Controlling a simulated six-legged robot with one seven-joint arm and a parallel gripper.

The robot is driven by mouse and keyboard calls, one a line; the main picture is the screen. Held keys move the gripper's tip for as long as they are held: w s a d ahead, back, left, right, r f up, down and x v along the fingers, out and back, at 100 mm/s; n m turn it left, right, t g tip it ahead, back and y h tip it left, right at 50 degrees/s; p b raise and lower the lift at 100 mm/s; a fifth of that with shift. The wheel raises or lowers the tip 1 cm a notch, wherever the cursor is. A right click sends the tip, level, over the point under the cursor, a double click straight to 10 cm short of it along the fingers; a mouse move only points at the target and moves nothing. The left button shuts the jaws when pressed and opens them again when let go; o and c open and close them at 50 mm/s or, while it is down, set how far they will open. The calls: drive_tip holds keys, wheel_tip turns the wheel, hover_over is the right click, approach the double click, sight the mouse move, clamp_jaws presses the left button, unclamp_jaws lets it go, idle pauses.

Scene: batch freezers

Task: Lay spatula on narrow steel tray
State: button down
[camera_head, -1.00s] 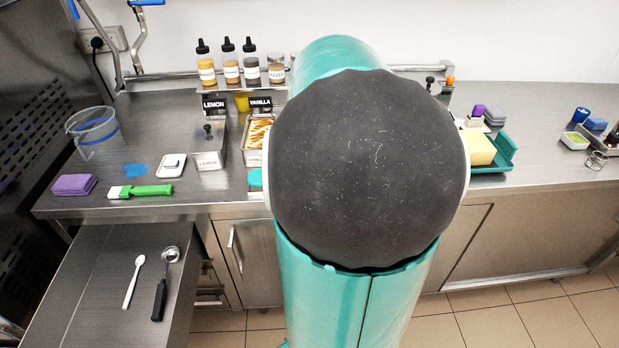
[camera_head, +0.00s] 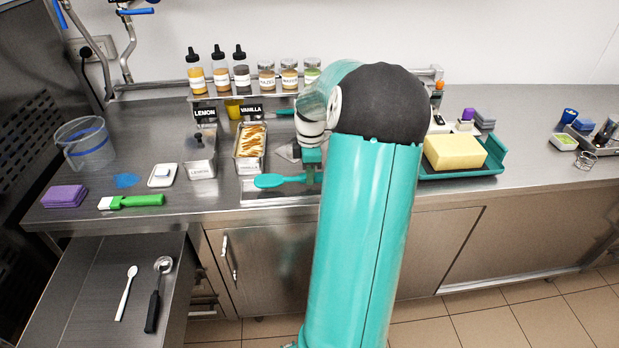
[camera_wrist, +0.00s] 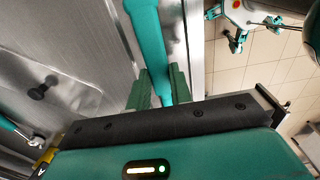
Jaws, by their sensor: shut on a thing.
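The teal spatula (camera_head: 280,181) lies roughly level over the narrow steel tray (camera_head: 262,198) near the counter's front edge, its broad end to the left. I cannot tell whether it touches the tray. My gripper (camera_head: 311,178) is at the spatula's right end, partly hidden by my arm. In the wrist view, the two green fingers of my gripper (camera_wrist: 159,92) are closed around the spatula's shaft (camera_wrist: 150,40). The tray's right part is hidden behind my arm in the head view.
The vanilla pan (camera_head: 250,150) and lemon pan (camera_head: 200,165) stand behind and left of the tray. A white scale (camera_head: 162,175) and green-handled brush (camera_head: 135,201) lie further left. A teal tray with a yellow block (camera_head: 455,151) is at right. An open drawer (camera_head: 95,285) juts out at front left.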

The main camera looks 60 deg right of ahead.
drive_tip(key=shift+f, duration=1.05)
drive_tip(key=c, duration=1.3)
unclamp_jaws()
drive_tip(key=shift+f, duration=0.1)
drive_tip(key=shift+o, duration=0.2)
